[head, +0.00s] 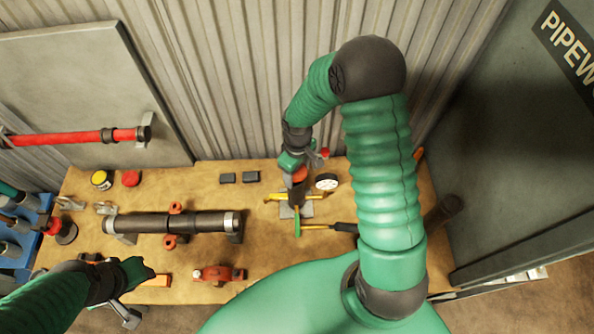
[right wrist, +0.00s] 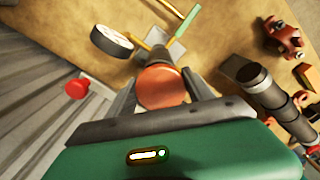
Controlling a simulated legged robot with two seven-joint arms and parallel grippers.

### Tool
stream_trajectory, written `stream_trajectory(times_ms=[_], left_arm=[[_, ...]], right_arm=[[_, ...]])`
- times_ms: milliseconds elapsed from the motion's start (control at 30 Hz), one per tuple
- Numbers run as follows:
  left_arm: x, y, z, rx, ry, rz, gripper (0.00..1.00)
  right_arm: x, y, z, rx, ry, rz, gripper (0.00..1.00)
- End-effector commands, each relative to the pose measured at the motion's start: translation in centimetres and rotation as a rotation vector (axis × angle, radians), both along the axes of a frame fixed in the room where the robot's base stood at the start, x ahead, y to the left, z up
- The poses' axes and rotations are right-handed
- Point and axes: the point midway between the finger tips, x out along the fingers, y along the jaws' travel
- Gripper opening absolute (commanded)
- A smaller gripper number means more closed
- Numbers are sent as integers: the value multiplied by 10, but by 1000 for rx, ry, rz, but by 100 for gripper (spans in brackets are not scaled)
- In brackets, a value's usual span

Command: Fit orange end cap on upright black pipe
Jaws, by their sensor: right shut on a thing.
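The orange end cap (head: 299,174) is between the fingers of my right gripper (head: 297,172), which is shut on it. In the right wrist view the cap's round face (right wrist: 162,86) fills the gap between the two fingers. A short upright black pipe (head: 296,193) shows directly below the cap, over a grey base plate (head: 307,211).
A horizontal black pipe (head: 180,222) lies in supports at the left. A white gauge (head: 327,181) and yellow- and green-handled tools lie close around the upright pipe. A red fitting (head: 218,273) lies at the front. The corrugated wall (head: 230,90) stands close behind the table.

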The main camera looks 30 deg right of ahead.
Motion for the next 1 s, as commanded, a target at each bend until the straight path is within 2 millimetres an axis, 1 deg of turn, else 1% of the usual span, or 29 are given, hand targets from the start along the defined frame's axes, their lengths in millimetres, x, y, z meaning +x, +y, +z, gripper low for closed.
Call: stream_trajectory(times_ms=[567, 1000], left_arm=[[0, 0, 4, 0, 0, 0, 36], [0, 0, 0, 0, 0, 0, 36]], right_arm=[[1, 0, 1, 0, -1, 0, 10], [1, 0, -4, 0, -1, 0, 10]])
